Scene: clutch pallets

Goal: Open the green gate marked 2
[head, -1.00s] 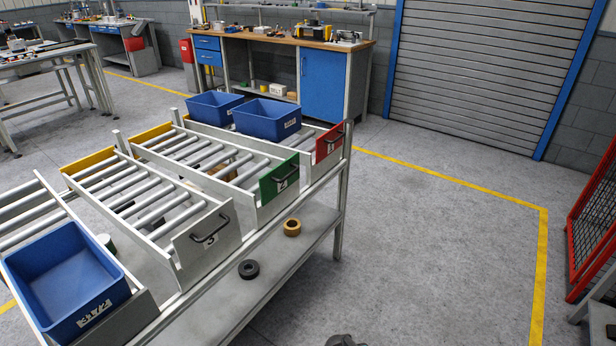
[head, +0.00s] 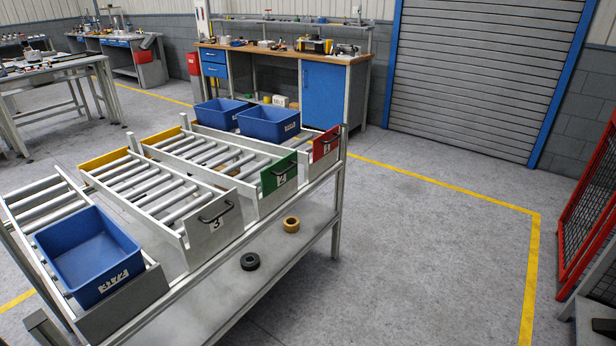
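The green gate marked 2 (head: 268,182) stands upright across the front end of its roller lane (head: 190,150), and has a dark handle. The lane behind it shows bare rollers and no bin. The red gate (head: 326,144) stands upright to its right. The grey gate marked 3 (head: 203,232) stands upright to its left, with a black handle. My gripper is not in view.
Two blue bins (head: 268,127) sit in the red gate's lane. Another blue bin (head: 60,242) sits in the leftmost lane. A black roll (head: 250,261) and a tan roll (head: 291,224) lie on the lower shelf (head: 225,285). The floor right of the rack is clear up to the red mesh fence (head: 587,205).

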